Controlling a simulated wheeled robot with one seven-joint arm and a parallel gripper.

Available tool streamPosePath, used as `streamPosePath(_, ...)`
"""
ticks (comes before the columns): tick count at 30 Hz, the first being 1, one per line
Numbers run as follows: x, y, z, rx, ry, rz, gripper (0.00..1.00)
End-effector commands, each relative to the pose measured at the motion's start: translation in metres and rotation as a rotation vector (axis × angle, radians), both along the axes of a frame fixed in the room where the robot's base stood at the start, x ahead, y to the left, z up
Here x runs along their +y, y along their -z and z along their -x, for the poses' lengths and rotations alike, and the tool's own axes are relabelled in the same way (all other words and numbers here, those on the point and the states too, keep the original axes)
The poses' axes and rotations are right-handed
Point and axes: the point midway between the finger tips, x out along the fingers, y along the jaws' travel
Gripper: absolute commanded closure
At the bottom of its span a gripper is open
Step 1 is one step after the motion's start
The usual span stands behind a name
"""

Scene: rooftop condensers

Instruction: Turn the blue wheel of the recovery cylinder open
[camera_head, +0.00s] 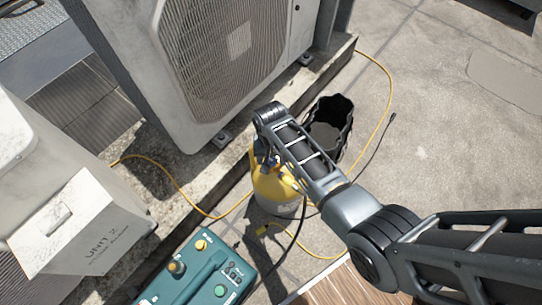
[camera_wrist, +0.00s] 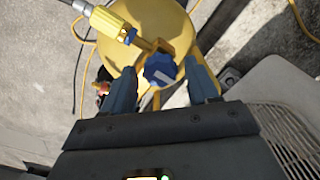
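The recovery cylinder (camera_head: 278,190) has a yellow top and a pale lower body, and stands on the roof floor under my arm. In the wrist view its yellow top (camera_wrist: 185,28) fills the upper middle. The blue wheel (camera_wrist: 159,70), with a pale mark on it, sits on a brass valve. My gripper (camera_wrist: 159,63) is open, one finger on each side of the wheel. Small gaps seem to show between fingers and wheel; contact is unclear. A yellow hose fitting (camera_wrist: 108,22) joins the valve at upper left. My arm hides much of the wheel in the head view.
A condenser unit (camera_head: 165,75) stands on a concrete ledge behind the cylinder. A black open bucket (camera_head: 328,125) is just right of it. A teal machine (camera_head: 205,270) stands in front. Yellow hoses (camera_head: 180,185) cross the floor. Clear paving lies at the right.

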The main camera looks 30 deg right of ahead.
Motion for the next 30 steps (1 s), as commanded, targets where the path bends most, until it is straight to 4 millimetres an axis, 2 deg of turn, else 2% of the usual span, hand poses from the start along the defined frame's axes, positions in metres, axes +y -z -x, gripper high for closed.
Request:
streamPosePath(2, 0.0000, 0.0000, 0.0001, 0.000, 0.000, 0.000, 0.49)
streamPosePath(15, -0.0001, 0.0000, 0.0002, 0.000, 0.000, 0.000, 0.91)
streamPosePath(23, -0.0002, -0.0005, 0.0002, 0.001, -0.023, -0.001, 0.92)
streamPosePath(30, -0.0005, -0.0014, 0.0004, 0.002, -0.137, -0.001, 0.92)
